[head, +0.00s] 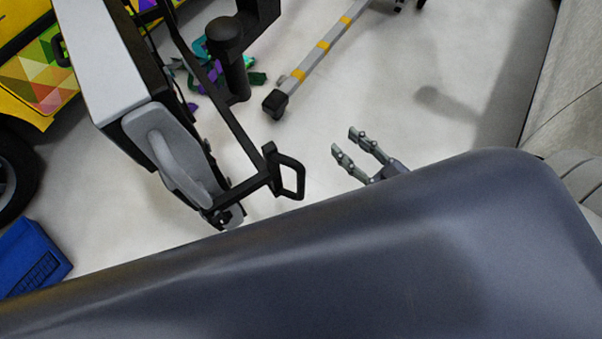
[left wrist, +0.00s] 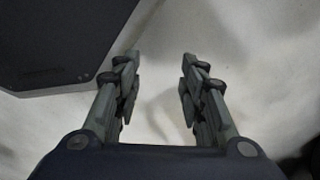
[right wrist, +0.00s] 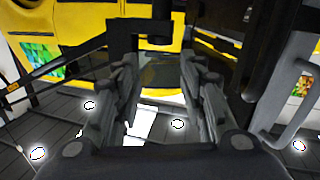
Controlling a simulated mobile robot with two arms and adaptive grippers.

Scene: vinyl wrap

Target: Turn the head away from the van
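The yellow van (head: 50,70) with a colourful triangle pattern shows at the upper left of the head view, with part of a dark wheel (head: 15,175). The van also fills much of the right wrist view (right wrist: 200,40), beyond the fingers. My right gripper (head: 346,141) is open and empty over the pale floor in the head view; its parted fingers also show in the right wrist view (right wrist: 158,65). My left gripper (left wrist: 159,68) is open and empty in the left wrist view and is not visible in the head view. Only part of the van is in view.
A light grey box-like machine (head: 100,60) with black bars and a handle stands between the van and my right gripper. A leg with yellow bands (head: 322,45) and scattered coloured scraps (head: 205,75) lie beyond. A blue container (head: 35,255) is at lower left. Floor at centre right is clear.

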